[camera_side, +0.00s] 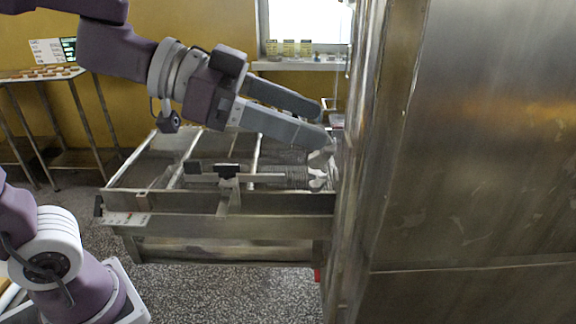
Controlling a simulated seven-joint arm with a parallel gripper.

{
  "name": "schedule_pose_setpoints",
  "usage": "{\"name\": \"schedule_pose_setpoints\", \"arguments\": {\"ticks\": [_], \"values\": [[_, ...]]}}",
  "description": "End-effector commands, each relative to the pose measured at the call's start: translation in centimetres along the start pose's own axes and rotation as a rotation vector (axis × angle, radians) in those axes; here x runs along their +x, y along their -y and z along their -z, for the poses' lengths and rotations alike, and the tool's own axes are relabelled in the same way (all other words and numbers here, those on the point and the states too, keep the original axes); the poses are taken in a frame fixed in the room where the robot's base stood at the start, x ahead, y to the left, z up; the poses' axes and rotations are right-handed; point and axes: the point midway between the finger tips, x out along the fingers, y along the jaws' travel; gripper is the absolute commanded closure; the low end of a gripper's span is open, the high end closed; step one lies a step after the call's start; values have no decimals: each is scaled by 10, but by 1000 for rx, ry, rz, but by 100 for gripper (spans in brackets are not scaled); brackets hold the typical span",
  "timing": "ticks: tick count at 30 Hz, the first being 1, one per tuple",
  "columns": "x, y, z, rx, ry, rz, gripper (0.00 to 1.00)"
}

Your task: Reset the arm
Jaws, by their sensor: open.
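My gripper (327,128) is at the end of my arm, over the right end of the metal conveyor frame (270,205) and close to the steel machine's left side. Its two long grey fingers are apart, and I see nothing held between them. Below the fingertips, part of a wire mesh (300,172) lies in the frame. Light grey forked pieces (318,180) show by the mesh's right end. The mesh's far part is hidden by the fingers and the machine.
A large steel machine housing (480,150) fills the right side. A side table (40,74) with small brown pieces stands at the back left. A window sill (300,66) holds small boxes behind my gripper. Speckled floor (190,285) is open in front of the frame.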

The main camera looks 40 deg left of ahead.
Motion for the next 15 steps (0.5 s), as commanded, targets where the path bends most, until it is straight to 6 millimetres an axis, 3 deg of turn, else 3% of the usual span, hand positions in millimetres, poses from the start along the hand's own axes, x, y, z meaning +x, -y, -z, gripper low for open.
{"name": "schedule_pose_setpoints", "arguments": {"ticks": [2,5,7,9,11,12,15], "values": [[-7,9,12,33,-55,76,38],[-35,56,23,20,-126,369,38],[-73,92,2,-58,-71,633,38],[-110,103,-44,-179,89,812,38],[-132,88,-90,-296,264,858,38],[-140,70,-116,-362,371,840,38],[-146,22,-154,-476,555,724,38]]}}
